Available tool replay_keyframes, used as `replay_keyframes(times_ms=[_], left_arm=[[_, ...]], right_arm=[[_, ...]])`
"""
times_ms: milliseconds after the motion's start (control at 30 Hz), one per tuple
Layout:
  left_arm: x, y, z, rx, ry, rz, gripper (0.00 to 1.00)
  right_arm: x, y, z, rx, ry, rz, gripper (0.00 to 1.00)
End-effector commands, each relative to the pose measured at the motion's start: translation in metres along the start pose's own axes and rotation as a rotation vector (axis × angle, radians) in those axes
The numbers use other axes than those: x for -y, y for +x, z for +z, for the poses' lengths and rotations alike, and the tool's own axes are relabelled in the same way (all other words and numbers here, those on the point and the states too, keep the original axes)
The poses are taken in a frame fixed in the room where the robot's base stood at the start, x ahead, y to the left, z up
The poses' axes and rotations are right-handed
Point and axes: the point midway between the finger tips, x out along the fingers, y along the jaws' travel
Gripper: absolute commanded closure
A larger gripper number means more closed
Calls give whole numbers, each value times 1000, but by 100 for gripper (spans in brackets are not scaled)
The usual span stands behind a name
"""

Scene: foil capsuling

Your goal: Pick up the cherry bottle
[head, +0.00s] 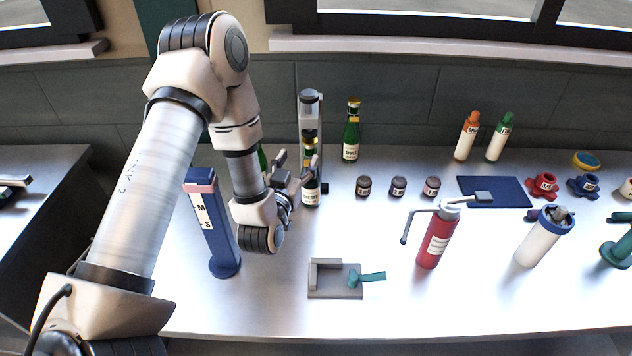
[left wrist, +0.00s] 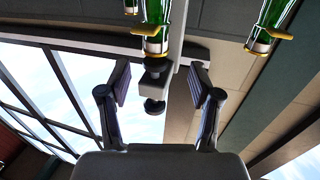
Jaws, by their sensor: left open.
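The cherry bottle (head: 311,196) stands upright on the table at a grey stand (head: 310,104). It is dark green with a gold band at the neck and a white label, only partly readable. My left gripper (head: 297,172) is open just left of and in front of it, and one finger overlaps the bottle in the picture. In the left wrist view the open fingers (left wrist: 160,85) have no bottle between them; stand parts show behind them. A green bottle (left wrist: 155,30) shows beyond, at the top; I cannot tell whether the fingers touch anything. My right gripper is out of view.
An apple bottle (head: 351,140) stands behind to the right, and another green bottle is mostly hidden by my arm. A blue column (head: 212,225) stands left, a grey fixture (head: 335,292) in front. Several small jars (head: 398,187) and a red sprayer (head: 436,240) stand right.

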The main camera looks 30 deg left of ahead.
Motion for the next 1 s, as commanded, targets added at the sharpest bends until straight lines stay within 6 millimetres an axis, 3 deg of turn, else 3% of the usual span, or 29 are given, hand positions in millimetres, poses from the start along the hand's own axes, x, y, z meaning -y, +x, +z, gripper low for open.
replay_keyframes(times_ms=[33,133,433,633,900,1000], left_arm=[[0,0,14,0,0,1,36],[0,1,21,1,0,1,36],[-3,37,18,1,2,2,36],[-6,72,24,1,0,1,36],[-6,78,28,3,-1,1,36],[-6,78,27,3,-1,1,72]], right_arm=[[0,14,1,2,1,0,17],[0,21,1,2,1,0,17],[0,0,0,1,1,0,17],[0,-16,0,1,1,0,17],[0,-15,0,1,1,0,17],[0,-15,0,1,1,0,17]])
